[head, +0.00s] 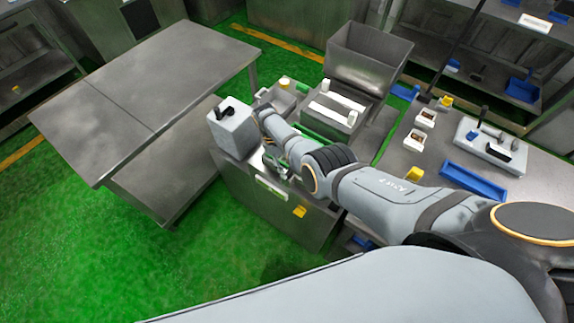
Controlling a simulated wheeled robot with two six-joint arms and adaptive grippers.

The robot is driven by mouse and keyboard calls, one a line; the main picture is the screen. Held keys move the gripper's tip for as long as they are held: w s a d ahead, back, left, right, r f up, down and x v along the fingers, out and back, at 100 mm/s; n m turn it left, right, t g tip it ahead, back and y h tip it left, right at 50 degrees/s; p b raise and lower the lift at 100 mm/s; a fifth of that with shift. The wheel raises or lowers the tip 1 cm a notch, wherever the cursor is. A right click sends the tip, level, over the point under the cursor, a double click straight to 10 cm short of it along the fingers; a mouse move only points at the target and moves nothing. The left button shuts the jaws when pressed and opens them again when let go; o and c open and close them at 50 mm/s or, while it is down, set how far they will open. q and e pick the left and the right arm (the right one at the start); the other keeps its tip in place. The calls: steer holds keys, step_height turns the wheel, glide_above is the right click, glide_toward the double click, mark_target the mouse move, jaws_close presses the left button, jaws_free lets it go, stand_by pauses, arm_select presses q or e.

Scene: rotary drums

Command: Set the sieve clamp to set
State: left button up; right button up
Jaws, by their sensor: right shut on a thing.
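My right arm reaches in from the right over the steel machine bench (262,210). My right gripper (274,164) points down at the bench's front part, beside a grey box (232,130) with a black lever on top. The gripper is small and partly covered by my wrist. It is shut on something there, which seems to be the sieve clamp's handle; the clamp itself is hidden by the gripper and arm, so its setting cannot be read. My left gripper is not in view.
A steel hopper (368,58) stands behind the bench. A grey panel with black handles (490,148), a blue tray (472,181) and small white boxes (425,118) are on the right worktop. An empty steel table (170,75) stands left, with green floor between.

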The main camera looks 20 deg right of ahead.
steer(key=shift+n, duration=0.5)
steer(key=shift+t, duration=0.3)
steer(key=o, duration=1.2)
steer(key=shift+c, duration=0.2)
steer(key=v, duration=1.2)
steer(key=shift+a, duration=0.2)
steer(key=shift+f, duration=0.1)
